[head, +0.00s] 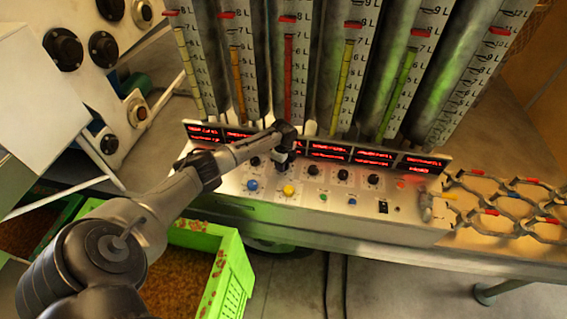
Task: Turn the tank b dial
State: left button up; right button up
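A sloped control panel (225,183) runs below the tank gauges and carries a row of small black dials. One black dial (254,161) is just left of my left gripper. Others (313,169), (343,174) and (373,180) are to its right. Which one is the tank b dial cannot be read here. My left gripper (284,160) points down at the panel and hides the spot between the first and third dials. Its fingers are too small and dark to tell if they are open or touching a dial. My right gripper is not in view.
Red lit displays (330,150) stand behind the dials. A blue button (252,184) and a yellow button (289,190) are in front of them. Tall gauges rise behind. A wire rack (500,205) is at the right. A green crate (237,275) is below my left arm.

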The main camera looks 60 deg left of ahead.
pick_arm(q)
jog(key=o, duration=0.9)
jog(key=shift+r+p, duration=0.6)
jog(key=shift+r, duration=6.35)
